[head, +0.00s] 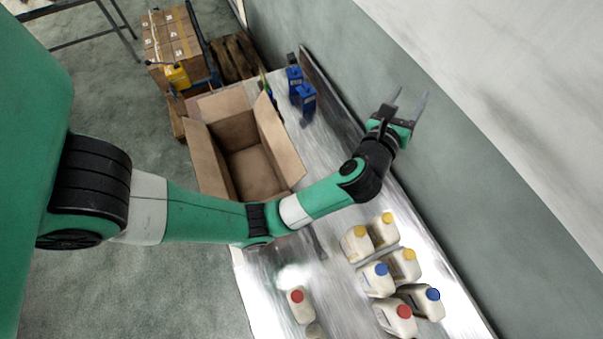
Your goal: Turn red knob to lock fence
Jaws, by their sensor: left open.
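I cannot make out a red knob or a fence in the head view. The only clear red parts are caps on white bottles, such as one at the front of the table (301,307) and another in the group at the right (396,318). My left gripper (411,96) is open, with its two dark fingers apart and nothing between them. It is at the upper right, in front of the grey-green wall and beyond the table's far edge in the picture. My right gripper is not in view.
Blue containers (306,98) stand near the wall. White bottles with yellow and blue caps (377,279) cluster at lower right. Stacked cartons (171,37) stand behind.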

